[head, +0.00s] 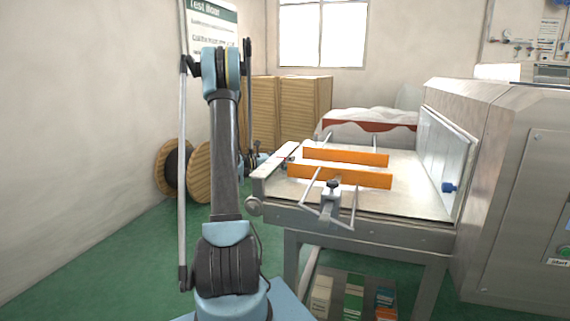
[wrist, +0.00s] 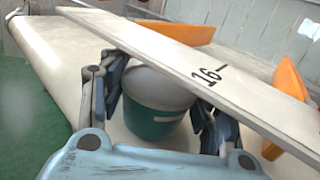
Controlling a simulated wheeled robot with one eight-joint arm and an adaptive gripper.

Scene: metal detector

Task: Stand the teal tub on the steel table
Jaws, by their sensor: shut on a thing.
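The teal tub (wrist: 152,122) has a pale, rounded upper part and shows in the wrist view between the two fingers. My gripper (wrist: 158,100) is shut on it, one finger on each side. A white board marked 16 crosses above and partly hides the tub's top. I cannot tell whether the tub's base touches the pale surface around it. In the head view, my gripper (head: 262,160) is at the left end of the steel table (head: 390,232), mostly behind my arm; the tub is hidden there.
Two orange guide bars (head: 340,176) run across the pale tabletop on bent metal rods. The metal detector's steel housing (head: 530,190) stands at the right. Boxes (head: 354,298) sit below the table. Wooden reels (head: 201,170) stand behind at the left. Green floor is clear at the left.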

